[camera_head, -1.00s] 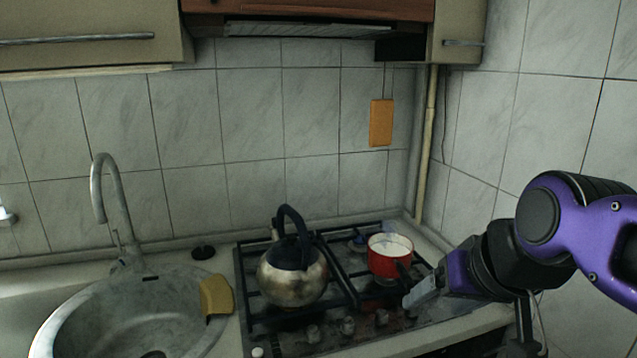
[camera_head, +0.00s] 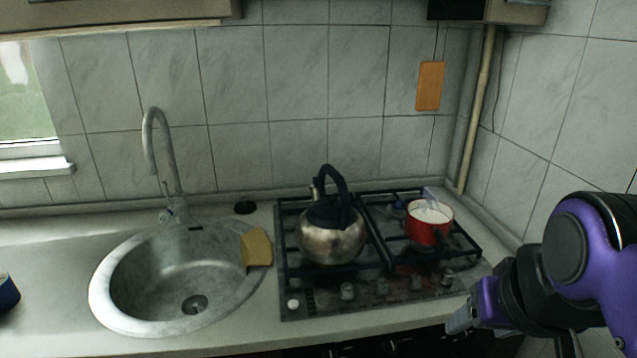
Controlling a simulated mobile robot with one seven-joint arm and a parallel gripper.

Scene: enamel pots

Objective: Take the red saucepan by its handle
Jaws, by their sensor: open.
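The red saucepan (camera_head: 428,232) stands upright on the right part of the stove grate, with a pale inside. My gripper (camera_head: 460,320) is open, below and right of the saucepan in the picture, near the stove's front right corner. It is apart from the handle, and nothing shows between its fingers.
A metal kettle (camera_head: 331,243) with a dark handle stands left of the saucepan on the gas stove (camera_head: 385,302). A sink (camera_head: 130,290) and a yellow sponge (camera_head: 256,248) lie further left. A tiled wall is close on the right.

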